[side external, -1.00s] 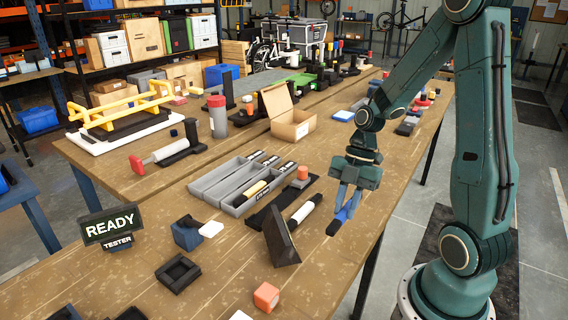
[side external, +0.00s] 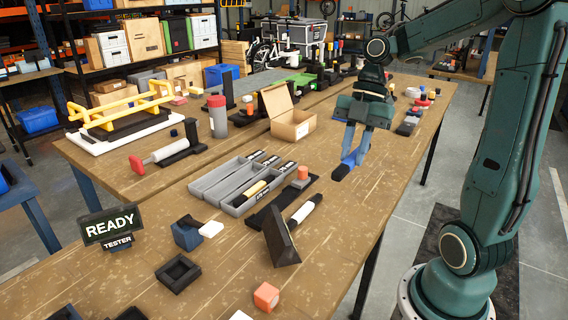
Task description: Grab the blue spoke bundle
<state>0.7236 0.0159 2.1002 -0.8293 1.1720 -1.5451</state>
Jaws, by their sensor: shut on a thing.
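My gripper (side external: 354,150) is at the right part of the wooden table in the side external view. It is shut on the blue spoke bundle (side external: 347,165), a small blue piece with a dark lower end. The bundle hangs tilted between the fingertips, its dark end toward the lower left. It appears to be above the tabletop. The fingers hide part of it.
A grey tray with compartments (side external: 208,183) holds a tan bundle. A dark tilted plate (side external: 281,238) and a white-and-black cylinder (side external: 305,209) are left of my gripper. An open cardboard box (side external: 291,128) stands behind. The table's right front is bare.

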